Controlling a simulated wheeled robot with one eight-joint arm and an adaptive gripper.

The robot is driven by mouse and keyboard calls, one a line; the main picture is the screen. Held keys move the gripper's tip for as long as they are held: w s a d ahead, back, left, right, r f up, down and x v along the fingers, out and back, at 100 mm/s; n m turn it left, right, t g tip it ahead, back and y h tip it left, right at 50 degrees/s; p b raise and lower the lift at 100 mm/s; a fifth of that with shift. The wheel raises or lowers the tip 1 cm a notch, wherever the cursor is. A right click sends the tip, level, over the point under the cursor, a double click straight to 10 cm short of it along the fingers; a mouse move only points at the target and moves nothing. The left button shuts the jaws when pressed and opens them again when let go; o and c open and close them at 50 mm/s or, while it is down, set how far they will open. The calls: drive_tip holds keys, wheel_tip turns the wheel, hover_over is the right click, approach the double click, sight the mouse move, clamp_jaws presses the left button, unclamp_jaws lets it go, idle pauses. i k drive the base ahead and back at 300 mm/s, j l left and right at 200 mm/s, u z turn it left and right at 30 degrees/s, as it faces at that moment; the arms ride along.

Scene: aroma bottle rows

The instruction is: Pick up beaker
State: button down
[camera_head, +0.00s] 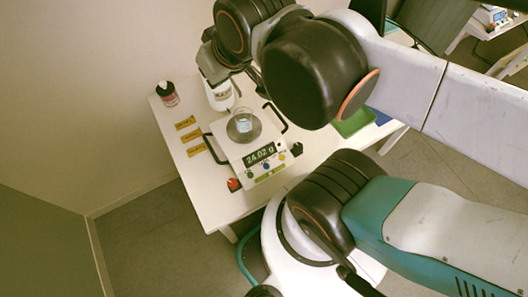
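A small clear glass beaker (243,123) with pale bluish contents stands upright on the round dark pan of a white balance (229,147). The balance display reads 24.02 g. My gripper (230,82) hangs at the end of my arm, above and slightly left of the beaker in the picture, over the back of the table. It looks apart from the beaker. My arm partly hides its fingers, so their opening is unclear.
Black handles flank the balance. A green tray (354,122) is at right, partly hidden by my arm.

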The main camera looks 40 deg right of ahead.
sight(243, 116)
drive_tip(key=k+l+z, duration=0.6)
drive_tip(key=k+l, duration=0.35)
drive_tip(key=k+l+z, duration=0.25)
drive_tip(key=z, duration=0.25)
drive_tip(key=l+u, duration=0.25)
drive_tip(key=k+j, duration=0.05)
